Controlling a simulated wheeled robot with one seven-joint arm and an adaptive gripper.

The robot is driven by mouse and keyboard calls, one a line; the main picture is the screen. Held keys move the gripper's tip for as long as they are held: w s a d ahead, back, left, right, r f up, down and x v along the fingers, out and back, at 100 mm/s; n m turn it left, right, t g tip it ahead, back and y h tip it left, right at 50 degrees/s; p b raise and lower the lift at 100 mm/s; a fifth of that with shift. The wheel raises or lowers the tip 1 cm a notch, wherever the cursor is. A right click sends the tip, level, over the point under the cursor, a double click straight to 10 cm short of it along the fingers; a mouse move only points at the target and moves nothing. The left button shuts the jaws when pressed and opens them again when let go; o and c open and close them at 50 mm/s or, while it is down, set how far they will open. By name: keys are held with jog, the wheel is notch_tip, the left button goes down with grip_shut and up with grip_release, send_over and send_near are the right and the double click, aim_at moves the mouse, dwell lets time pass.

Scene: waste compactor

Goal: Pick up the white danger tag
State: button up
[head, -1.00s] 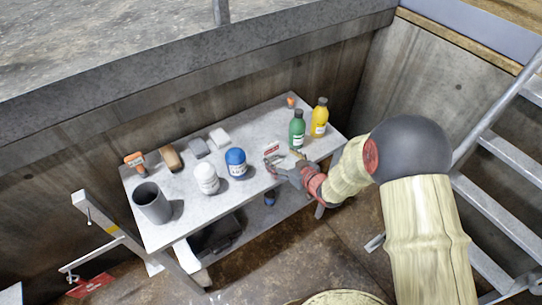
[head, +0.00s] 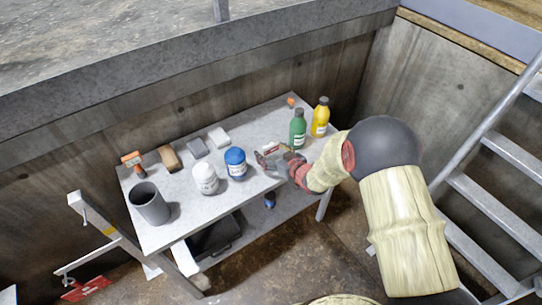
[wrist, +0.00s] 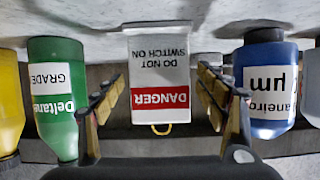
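The white danger tag (wrist: 160,75) has a red DANGER band and a small yellow loop, and appears upside down in the wrist view. In the head view the tag (head: 271,148) is small and partly hidden by my gripper, at the table's front right. My gripper (wrist: 161,90) is open, with one finger on each side of the tag and a visible gap on both sides.
On the table (head: 160,235), the green bottle (head: 297,129) and yellow bottle (head: 320,117) stand right of the tag. The blue jar (head: 236,163) and white jar (head: 205,179) stand left. A grey cup (head: 149,203) is farther left.

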jog(key=c, duration=1)
jog(key=shift+c, duration=0.5)
